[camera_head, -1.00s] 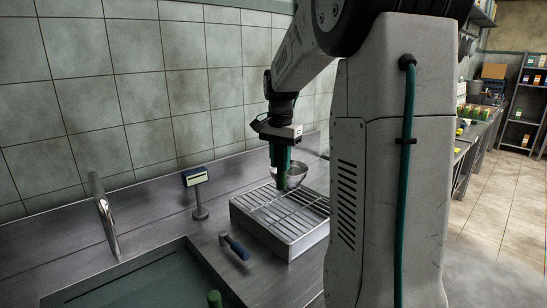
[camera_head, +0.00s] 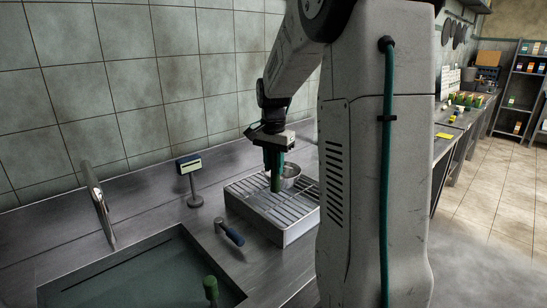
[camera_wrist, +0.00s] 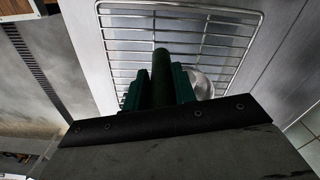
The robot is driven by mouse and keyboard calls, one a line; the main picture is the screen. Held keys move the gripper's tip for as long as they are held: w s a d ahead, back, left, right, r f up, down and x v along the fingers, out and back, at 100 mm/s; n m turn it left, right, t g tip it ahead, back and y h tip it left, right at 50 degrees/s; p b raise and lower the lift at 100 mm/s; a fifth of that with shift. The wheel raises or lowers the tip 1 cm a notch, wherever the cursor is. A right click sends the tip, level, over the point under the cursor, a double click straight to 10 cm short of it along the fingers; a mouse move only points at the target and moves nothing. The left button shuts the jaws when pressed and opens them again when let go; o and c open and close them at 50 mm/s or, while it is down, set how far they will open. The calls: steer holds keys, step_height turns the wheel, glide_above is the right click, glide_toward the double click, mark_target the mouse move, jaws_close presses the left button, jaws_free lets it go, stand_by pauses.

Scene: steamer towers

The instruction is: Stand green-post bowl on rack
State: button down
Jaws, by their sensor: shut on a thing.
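My gripper (camera_head: 273,158) is shut on an upright dark green post (camera_head: 274,184). The post also shows between the green fingers in the wrist view (camera_wrist: 162,78). A shiny metal bowl (camera_head: 291,171) is just right of the post and partly hidden behind it. In the wrist view the bowl (camera_wrist: 203,84) is mostly covered by the right finger. The rack (camera_head: 244,205) is a metal box with a wire grid top, directly below my gripper. The bowl is over the rack; I cannot tell whether it touches the bars.
A sink (camera_head: 120,278) lies at the front left, with a faucet (camera_head: 98,205) and a green-topped handle (camera_head: 210,285). A blue-handled tool (camera_head: 230,232) lies on the counter left of the rack. A small display on a stand (camera_head: 190,165) is behind it. The tiled wall is close behind.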

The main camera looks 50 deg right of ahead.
steer(key=shift+f, duration=0.7)
stand_by(0.6)
steer(key=c, duration=1.1)
jaws_free()
steer(key=shift+o, duration=0.2)
steer(key=shift+r, duration=0.1)
step_height(320, 180, up, 8)
steer(key=shift+a+f, duration=0.1)
steer(key=shift+f, duration=0.1)
steer(key=shift+r, duration=2.25)
steer(key=shift+r, duration=2.25)
